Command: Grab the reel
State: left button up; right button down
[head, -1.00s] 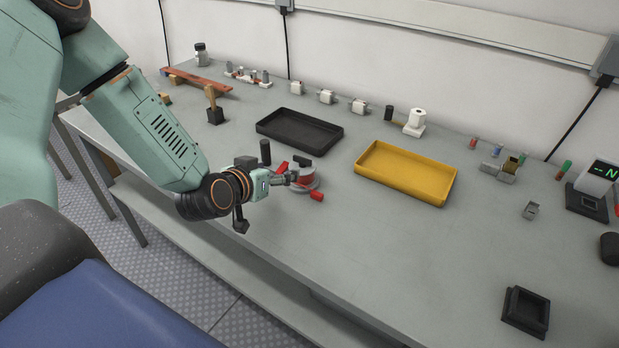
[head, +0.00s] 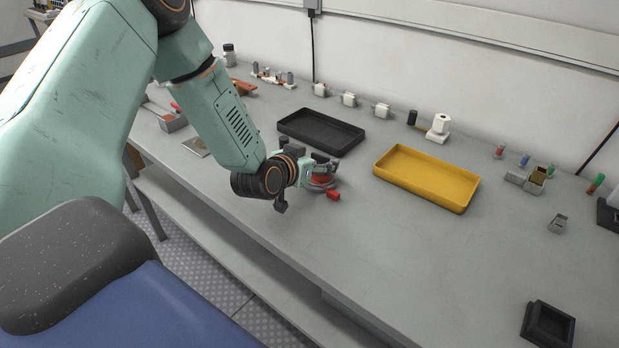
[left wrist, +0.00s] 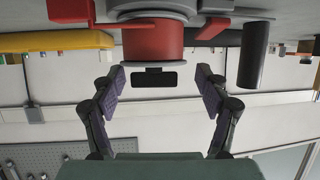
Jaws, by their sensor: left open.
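The reel (head: 322,180), red with pale grey flanges, stands on the grey table in front of the black tray. In the left wrist view, which is upside down, its red drum (left wrist: 155,40) is at top centre. My left gripper (head: 315,170) is right at the reel and partly hides it in the head view. In the wrist view my left gripper (left wrist: 160,75) is open and empty, its fingertips spread to about the width of the near flange. I cannot tell whether they touch it. My right gripper is not in view.
A red-handled tool (head: 333,195) lies close by the reel. A black cylinder (left wrist: 253,55) shows beside the reel in the wrist view. The black tray (head: 345,152) and yellow tray (head: 425,195) stand behind and to the right.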

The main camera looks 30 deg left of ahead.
pick_arm(q)
jog(key=shift+w+a+f, duration=0.1)
jog(key=shift+w+f, duration=0.1)
jog(key=shift+w, duration=0.15)
jog(key=shift+w+d+r, duration=0.1)
jog(key=shift+w+d, duration=0.25)
jog(key=shift+d, duration=0.3)
jog(key=shift+s+a, duration=0.2)
jog(key=shift+a, duration=0.25)
jog(key=c, duration=0.4)
jog(key=shift+w+d, duration=0.1)
jog(key=shift+d, duration=0.3)
jog(key=c, duration=0.6)
jog(key=shift+s+a, duration=0.2)
jog(key=shift+a, duration=0.05)
jog(key=c, duration=0.5)
jog(key=shift+d, duration=0.15)
grip_shut()
